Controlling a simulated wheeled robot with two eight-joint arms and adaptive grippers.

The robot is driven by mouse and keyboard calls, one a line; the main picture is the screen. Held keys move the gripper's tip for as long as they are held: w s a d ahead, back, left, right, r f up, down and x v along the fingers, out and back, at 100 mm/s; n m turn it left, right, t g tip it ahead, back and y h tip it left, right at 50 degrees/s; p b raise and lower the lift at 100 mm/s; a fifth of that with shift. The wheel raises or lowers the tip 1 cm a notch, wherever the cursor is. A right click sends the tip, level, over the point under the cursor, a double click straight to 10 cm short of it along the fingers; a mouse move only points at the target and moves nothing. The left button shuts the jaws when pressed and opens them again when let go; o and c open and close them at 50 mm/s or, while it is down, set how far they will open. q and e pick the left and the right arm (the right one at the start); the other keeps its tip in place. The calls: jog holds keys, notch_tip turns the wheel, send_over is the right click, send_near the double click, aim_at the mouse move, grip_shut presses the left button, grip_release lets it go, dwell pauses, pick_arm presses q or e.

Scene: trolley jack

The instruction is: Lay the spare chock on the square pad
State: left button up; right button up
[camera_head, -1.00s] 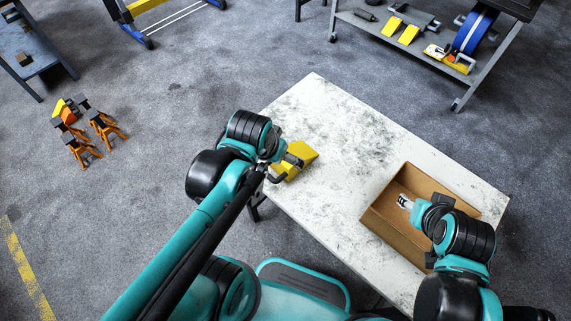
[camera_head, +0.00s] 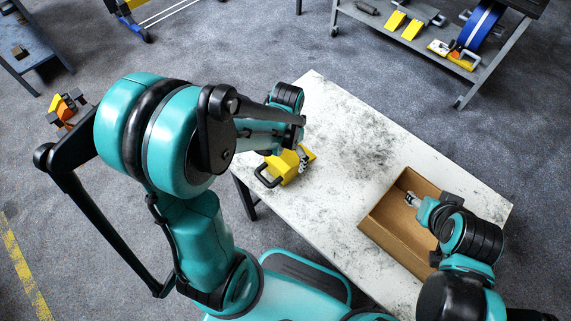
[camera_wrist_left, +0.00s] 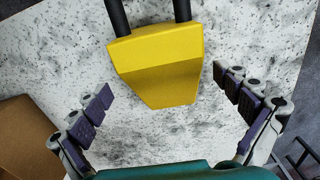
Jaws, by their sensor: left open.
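A yellow wedge chock (camera_head: 283,168) with a black handle lies on the white table near its left edge. In the left wrist view the chock (camera_wrist_left: 158,65) sits ahead, its handle pointing away. My left gripper (camera_head: 304,157) is close by the chock in the head view, partly hidden by my arm. In the wrist view the open left gripper (camera_wrist_left: 162,82) has one finger on each side of the chock, with a gap to both. My right gripper (camera_head: 411,198) is over the cardboard box, its fingers too small to judge. I cannot make out a square pad.
An open cardboard box (camera_head: 378,231) stands on the right of the white table (camera_head: 345,135). The table's middle is clear. A grey trolley (camera_head: 466,76) at the back holds two yellow chocks (camera_head: 403,25) and a blue-rimmed wheel (camera_head: 478,27). Orange stands (camera_head: 68,107) are partly hidden by my left arm.

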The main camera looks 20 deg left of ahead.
aim_at(285, 157)
pick_arm(q)
jog(key=f, duration=0.2)
jog(key=f+b, duration=0.1)
jog(key=shift+w+a+f+b, duration=0.1)
jog(key=shift+a+f+b, duration=0.1)
jog(key=shift+f+b, duration=0.15)
jog(key=c, duration=1.9)
jog(key=shift+r, duration=0.2)
